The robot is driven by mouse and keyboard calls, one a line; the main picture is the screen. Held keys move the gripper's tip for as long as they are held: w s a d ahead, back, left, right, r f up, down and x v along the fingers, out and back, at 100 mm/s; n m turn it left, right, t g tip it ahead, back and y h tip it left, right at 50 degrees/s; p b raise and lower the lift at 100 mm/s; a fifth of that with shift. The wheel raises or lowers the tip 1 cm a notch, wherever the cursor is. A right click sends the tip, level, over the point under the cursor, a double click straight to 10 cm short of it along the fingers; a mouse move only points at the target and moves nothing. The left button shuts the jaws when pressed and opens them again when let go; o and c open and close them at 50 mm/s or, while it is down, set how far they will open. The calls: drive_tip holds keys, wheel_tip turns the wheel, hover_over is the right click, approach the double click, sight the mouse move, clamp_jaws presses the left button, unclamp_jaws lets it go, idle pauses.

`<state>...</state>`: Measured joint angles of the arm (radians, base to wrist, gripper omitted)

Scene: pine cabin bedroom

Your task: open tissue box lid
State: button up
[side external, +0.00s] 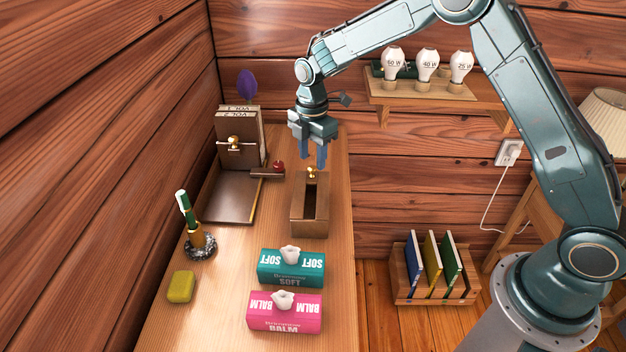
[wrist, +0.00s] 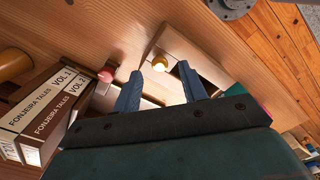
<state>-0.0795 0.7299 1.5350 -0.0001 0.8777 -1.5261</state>
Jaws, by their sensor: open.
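The wooden tissue box (side external: 310,222) stands on the wooden counter, with a dark slot-like opening along its top. A round gold knob (side external: 312,172) sits at the box's far end. The lid's edges are too small to make out. My gripper (side external: 314,164) is open and empty, with its blue fingers pointing down just above the knob. In the wrist view, the knob (wrist: 160,64) shows between the two spread fingertips (wrist: 159,70), with the pale box (wrist: 190,50) around it. I cannot tell whether either finger touches the knob.
A teal SOFT tissue pack (side external: 290,270) and a pink BALM pack (side external: 284,315) lie in front of the box. A bookend with two volumes (side external: 240,130) and a small red knob (side external: 278,166) are close on the left. A shelf with bulbs (side external: 440,101) is at the back right.

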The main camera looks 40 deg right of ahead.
drive_tip(key=shift+f, duration=1.2)
clamp_jaws()
